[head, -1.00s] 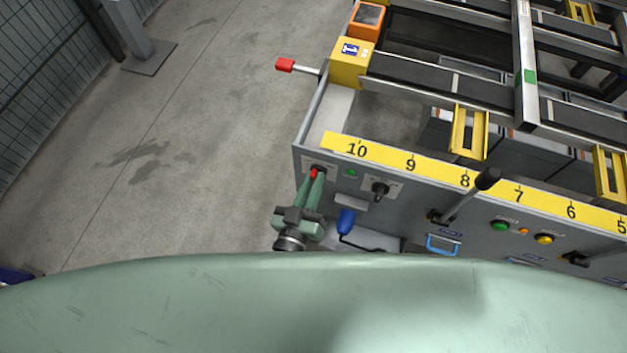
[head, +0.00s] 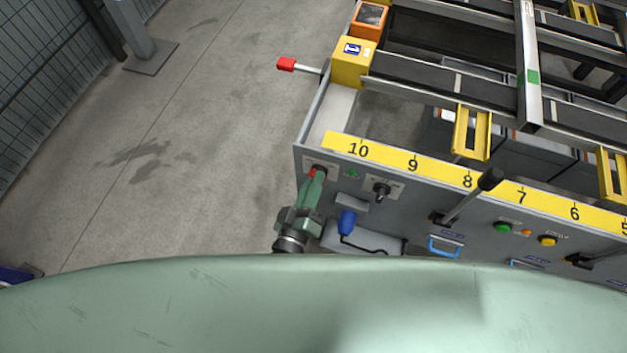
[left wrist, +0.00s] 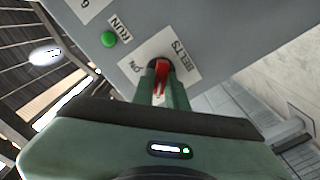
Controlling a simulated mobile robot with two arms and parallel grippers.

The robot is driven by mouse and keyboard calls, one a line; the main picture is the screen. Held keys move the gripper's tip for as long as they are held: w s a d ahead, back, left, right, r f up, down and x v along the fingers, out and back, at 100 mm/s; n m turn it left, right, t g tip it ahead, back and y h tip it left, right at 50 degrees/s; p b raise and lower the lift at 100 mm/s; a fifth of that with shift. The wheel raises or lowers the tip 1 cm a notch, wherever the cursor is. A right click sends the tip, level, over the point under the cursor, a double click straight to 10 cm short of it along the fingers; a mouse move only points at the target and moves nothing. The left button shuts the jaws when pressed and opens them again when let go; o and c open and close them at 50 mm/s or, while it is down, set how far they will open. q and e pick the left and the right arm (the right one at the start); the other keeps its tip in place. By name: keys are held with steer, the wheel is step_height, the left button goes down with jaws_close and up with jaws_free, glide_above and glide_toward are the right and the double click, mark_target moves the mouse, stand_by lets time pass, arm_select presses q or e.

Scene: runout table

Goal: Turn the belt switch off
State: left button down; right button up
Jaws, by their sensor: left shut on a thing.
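The belt switch (left wrist: 161,74) is a red lever on a white plate marked BELTS, with ON printed at the plate's left in the left wrist view. In the head view the red lever (head: 312,171) shows at the left end of the grey front panel. My left gripper (head: 315,178) is at the switch, its fingers shut on the red lever. In the left wrist view the two green fingers (left wrist: 162,93) stand on either side of the lever and hide its lower part. My right gripper is not in view.
A green RUN lamp (left wrist: 109,39) sits beside the switch plate. A black rotary knob (head: 382,189), a blue hanging pendant (head: 347,222) and a black-handled lever (head: 489,179) are to the right. A red-ended handle (head: 286,64) juts out left. Open floor lies left.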

arm_select(q)
steer(key=shift+f, duration=0.1)
steer(key=c, duration=1.4)
jaws_free()
steer(key=shift+c, duration=0.2)
steer(key=v, duration=0.8)
steer(key=shift+b, duration=0.35)
